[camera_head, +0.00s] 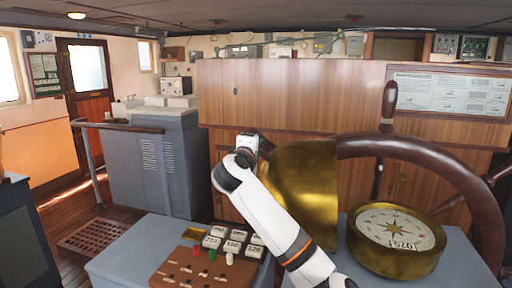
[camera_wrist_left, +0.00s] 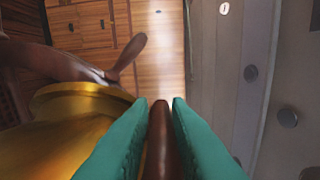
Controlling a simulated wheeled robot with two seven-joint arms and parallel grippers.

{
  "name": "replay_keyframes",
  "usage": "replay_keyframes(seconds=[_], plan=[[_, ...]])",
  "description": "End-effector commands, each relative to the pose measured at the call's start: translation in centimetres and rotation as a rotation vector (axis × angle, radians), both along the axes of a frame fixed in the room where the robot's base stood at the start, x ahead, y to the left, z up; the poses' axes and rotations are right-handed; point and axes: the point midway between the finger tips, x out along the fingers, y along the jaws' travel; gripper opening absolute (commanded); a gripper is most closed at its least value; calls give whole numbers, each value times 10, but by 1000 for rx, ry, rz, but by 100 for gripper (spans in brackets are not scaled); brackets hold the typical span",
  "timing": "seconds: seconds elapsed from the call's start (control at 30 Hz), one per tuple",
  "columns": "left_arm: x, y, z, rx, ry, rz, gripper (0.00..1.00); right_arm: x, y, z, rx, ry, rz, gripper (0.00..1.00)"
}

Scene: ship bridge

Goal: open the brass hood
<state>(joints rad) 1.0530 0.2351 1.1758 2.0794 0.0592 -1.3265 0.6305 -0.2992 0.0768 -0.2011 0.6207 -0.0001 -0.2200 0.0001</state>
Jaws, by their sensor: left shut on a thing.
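The brass hood (camera_head: 308,190) stands to the left of the compass (camera_head: 395,238), whose white card shows uncovered. My left arm reaches up in front of the hood and hides part of it. In the left wrist view, the green fingers of my left gripper (camera_wrist_left: 160,102) are shut on a dark brown handle (camera_wrist_left: 160,140), with brass (camera_wrist_left: 55,135) close by on the left. In the head view the fingertips are hidden behind my wrist. Where the handle joins the hood cannot be made out. My right gripper is in neither view.
The wooden steering wheel (camera_head: 440,158) rises behind and to the right of the compass. A panel with switches (camera_head: 195,268) and white number blocks (camera_head: 232,246) lies left of my arm. A grey cabinet (camera_head: 150,160) and handrail stand further left.

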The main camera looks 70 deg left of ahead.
Motion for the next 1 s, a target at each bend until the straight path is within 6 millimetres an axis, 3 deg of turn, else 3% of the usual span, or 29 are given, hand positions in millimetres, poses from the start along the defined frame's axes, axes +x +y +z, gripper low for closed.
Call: replay_keyframes(seconds=[0.03, 0.13, 0.47, 1.0], plan=[[4, -1, -3, -7, 4, -14, 20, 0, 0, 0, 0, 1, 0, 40], [4, -1, -2, -6, 4, -11, 36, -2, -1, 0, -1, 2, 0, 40], [-1, -4, -1, 0, 1, -4, 36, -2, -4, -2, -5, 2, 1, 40], [-64, -79, -2, -2, 2, -6, 36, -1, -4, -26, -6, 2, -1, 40]])
